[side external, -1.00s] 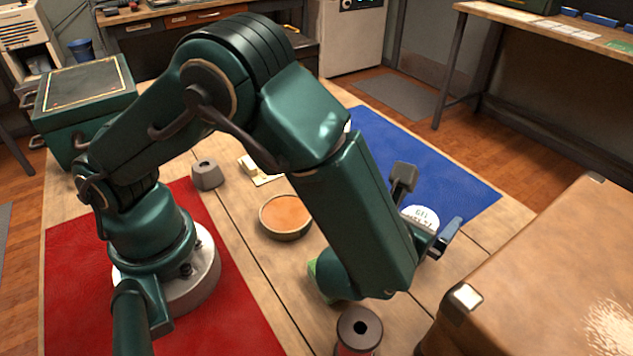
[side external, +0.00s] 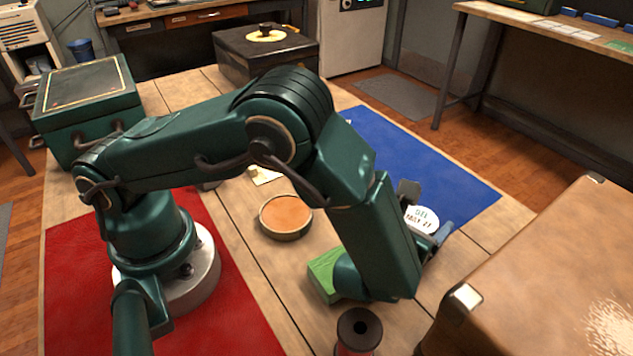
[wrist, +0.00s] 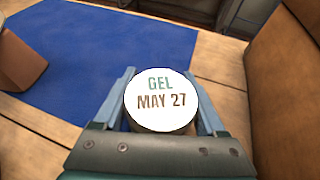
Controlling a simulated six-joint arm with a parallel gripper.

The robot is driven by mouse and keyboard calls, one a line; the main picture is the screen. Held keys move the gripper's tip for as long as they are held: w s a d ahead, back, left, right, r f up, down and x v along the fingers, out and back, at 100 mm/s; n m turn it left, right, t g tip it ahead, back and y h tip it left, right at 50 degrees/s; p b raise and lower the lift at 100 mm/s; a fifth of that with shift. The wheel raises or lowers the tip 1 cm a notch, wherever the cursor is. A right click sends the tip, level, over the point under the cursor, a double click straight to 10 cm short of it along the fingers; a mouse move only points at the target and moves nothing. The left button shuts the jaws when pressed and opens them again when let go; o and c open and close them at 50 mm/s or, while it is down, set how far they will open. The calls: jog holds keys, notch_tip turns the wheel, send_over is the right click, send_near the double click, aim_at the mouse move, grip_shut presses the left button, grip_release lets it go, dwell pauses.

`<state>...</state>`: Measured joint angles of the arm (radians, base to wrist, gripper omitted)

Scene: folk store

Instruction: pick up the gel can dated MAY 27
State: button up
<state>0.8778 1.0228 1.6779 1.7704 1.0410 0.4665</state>
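The gel can (wrist: 161,117) has a round white lid that reads GEL MAY 27. In the wrist view it stands between the two blue-grey fingers of my gripper (wrist: 166,100), and its lid fills the gap between them. My gripper looks shut on it. In the side external view, the can's white lid (side external: 421,219) shows between the fingertips, at the front edge of the blue mat (side external: 430,165). Most of the can's body is hidden by my arm and fingers, so I cannot tell whether it touches the table.
A large brown case (side external: 545,270) stands close to the right of my gripper. A green block (side external: 322,278) and a dark spool (side external: 359,328) are near my wrist. A round orange-topped tin (side external: 286,216) sits mid-table. The blue mat is largely clear.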

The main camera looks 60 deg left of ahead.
jog(key=shift+c, duration=1.1)
jog(key=shift+r, duration=0.1)
